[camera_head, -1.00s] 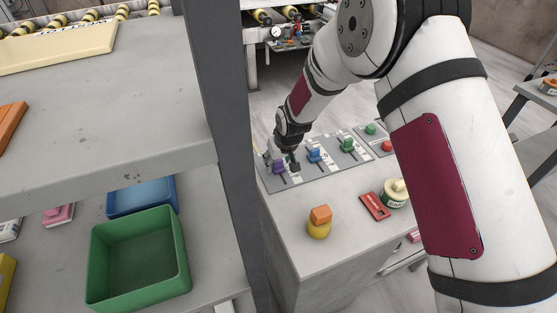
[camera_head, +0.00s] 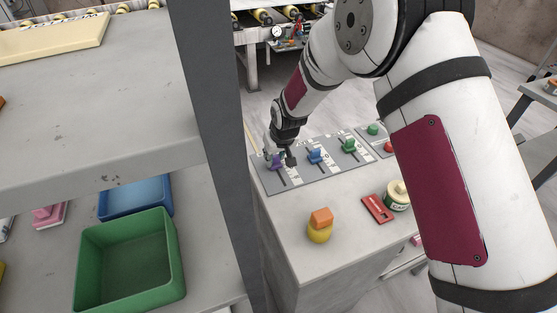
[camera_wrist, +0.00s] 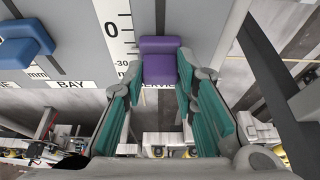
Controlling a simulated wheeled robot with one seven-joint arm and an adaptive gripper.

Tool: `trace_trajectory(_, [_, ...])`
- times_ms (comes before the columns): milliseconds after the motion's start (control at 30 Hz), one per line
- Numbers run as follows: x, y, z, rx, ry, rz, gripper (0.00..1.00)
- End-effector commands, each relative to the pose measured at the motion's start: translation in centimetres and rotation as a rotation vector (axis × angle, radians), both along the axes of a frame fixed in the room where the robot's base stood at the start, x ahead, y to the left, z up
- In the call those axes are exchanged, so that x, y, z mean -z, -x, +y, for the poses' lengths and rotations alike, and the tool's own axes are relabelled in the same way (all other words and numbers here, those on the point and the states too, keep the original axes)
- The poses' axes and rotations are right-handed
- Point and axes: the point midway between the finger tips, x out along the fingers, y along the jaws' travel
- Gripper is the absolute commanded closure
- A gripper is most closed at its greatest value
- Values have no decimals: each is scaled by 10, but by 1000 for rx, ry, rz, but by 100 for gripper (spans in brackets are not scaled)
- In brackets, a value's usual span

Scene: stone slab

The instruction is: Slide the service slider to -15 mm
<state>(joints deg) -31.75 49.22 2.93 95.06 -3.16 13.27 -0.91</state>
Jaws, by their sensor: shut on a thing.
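The service slider is the purple knob (camera_wrist: 160,62) in the wrist view, beside a white scale marked 0 and -30 mm. A partly covered SERVICE label shows near its lower end. The teal fingers of my gripper (camera_wrist: 159,74) are on both sides of the knob and shut on it. The knob appears between the 0 and -30 marks, but its exact reading cannot be told. In the head view the purple knob (camera_head: 277,163) is at the left end of the grey panel (camera_head: 300,180), with my gripper (camera_head: 284,160) over it, partly hiding it.
A blue slider (camera_head: 315,156) and a green slider (camera_head: 349,145) stand to the right on the panel. An orange block on a yellow piece (camera_head: 319,230), a red item (camera_head: 377,208) and a round tin (camera_head: 397,196) are in front. A dark post (camera_head: 215,130) rises at left.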

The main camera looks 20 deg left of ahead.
Motion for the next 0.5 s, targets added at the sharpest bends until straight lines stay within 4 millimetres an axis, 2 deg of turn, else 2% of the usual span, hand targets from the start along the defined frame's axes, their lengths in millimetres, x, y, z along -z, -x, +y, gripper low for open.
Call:
trace_trajectory(233, [0,0,0,0,1,-1,100])
trace_trajectory(267, [0,0,0,0,1,-1,72])
trace_trajectory(333, [0,0,0,0,1,-1,56])
trace_trajectory(367, [0,0,0,0,1,-1,53])
trace_trajectory(500, [0,0,0,0,1,-1,53])
